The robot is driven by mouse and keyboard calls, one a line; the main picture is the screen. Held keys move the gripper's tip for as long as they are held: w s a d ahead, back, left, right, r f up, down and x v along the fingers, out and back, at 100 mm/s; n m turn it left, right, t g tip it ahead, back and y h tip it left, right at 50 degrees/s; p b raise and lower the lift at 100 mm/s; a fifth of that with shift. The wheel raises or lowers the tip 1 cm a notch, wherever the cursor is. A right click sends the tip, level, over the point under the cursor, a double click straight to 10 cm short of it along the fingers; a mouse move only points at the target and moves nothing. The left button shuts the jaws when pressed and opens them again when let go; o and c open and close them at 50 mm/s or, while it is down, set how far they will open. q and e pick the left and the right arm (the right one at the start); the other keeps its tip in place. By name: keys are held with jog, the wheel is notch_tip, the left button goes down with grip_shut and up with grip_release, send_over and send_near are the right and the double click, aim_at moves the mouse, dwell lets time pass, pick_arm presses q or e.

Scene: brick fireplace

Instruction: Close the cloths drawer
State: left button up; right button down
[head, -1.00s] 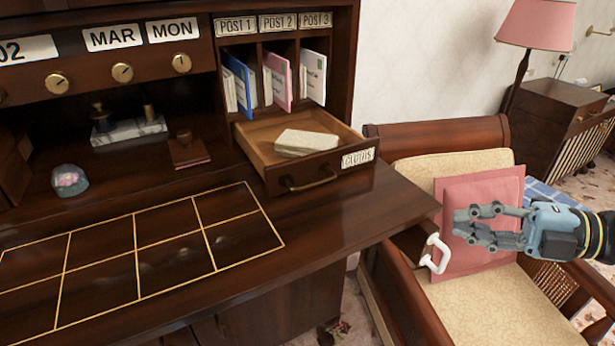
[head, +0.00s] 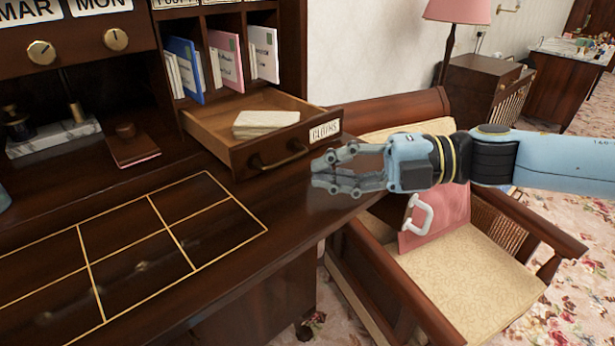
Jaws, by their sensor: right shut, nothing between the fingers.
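The cloths drawer (head: 240,165) is pulled open from the desk, below the letter slots. A folded pale cloth (head: 265,122) lies inside it. Its front carries a white CLOTHS label (head: 324,131) and a dark metal handle (head: 278,157). My right gripper (head: 318,174) is in front of the drawer, just right of the handle, over the desk's right edge. It is shut and empty, with its fingers pointing left. I cannot tell whether it touches the drawer front. My left gripper is not in view.
The desk top (head: 225,255) with a gold grid is clear in front of the drawer. Letters (head: 226,62) stand in slots above. A stamp block (head: 132,148) sits left of the drawer.

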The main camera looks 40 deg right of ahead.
aim_at(271, 166)
jog(key=w, duration=0.3)
jog(key=shift+w+a+f, duration=0.2)
jog(key=shift+w+f, duration=0.05)
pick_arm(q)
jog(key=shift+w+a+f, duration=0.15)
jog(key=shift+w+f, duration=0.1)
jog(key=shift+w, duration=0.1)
pick_arm(e)
jog(key=shift+w+f, duration=0.15)
jog(key=shift+w, duration=0.15)
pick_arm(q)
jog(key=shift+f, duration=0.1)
pick_arm(e)
jog(key=shift+w, duration=0.1)
